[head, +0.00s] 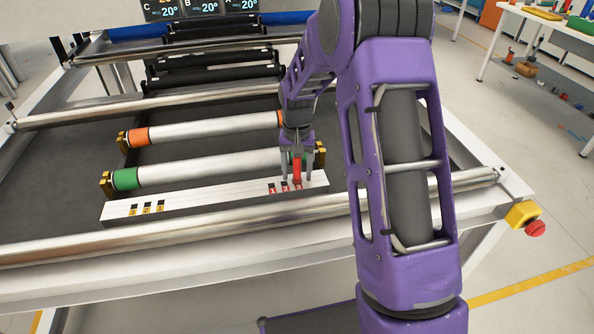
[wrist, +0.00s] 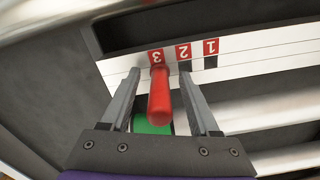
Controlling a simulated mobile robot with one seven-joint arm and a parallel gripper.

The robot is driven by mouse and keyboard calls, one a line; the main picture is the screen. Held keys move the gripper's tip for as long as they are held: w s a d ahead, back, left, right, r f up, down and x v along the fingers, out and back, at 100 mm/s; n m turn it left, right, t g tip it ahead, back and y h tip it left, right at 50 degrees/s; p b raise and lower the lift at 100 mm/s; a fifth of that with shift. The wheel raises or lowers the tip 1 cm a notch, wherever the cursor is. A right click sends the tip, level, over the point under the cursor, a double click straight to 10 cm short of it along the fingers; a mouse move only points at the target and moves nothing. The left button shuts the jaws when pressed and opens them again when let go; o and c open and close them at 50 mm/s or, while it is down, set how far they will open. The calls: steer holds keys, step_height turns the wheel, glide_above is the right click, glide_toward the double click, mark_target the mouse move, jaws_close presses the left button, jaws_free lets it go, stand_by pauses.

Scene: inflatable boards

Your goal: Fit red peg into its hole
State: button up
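The red peg (head: 297,171) stands upright at the spot marked 3 on the white board (head: 215,194). In the wrist view the peg (wrist: 160,98) covers the slot below the red label 3 (wrist: 156,57), so I cannot tell how deep it sits. The slots beside labels 2 (wrist: 184,67) and 1 (wrist: 210,62) are dark and empty. My gripper (head: 297,176) is over the board's right end. In the wrist view its fingers (wrist: 159,75) are spread on either side of the peg, with a gap on each side.
Yellow-marked slots (head: 147,209) lie at the board's left end. A roller with a green end (head: 200,171) lies just behind the board, and one with an orange end (head: 205,130) farther back. A metal bar (head: 130,240) runs in front.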

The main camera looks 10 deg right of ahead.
step_height(320, 180, up, 18)
steer(key=p, duration=0.2)
steer(key=shift+f, duration=0.25)
stand_by(0.4)
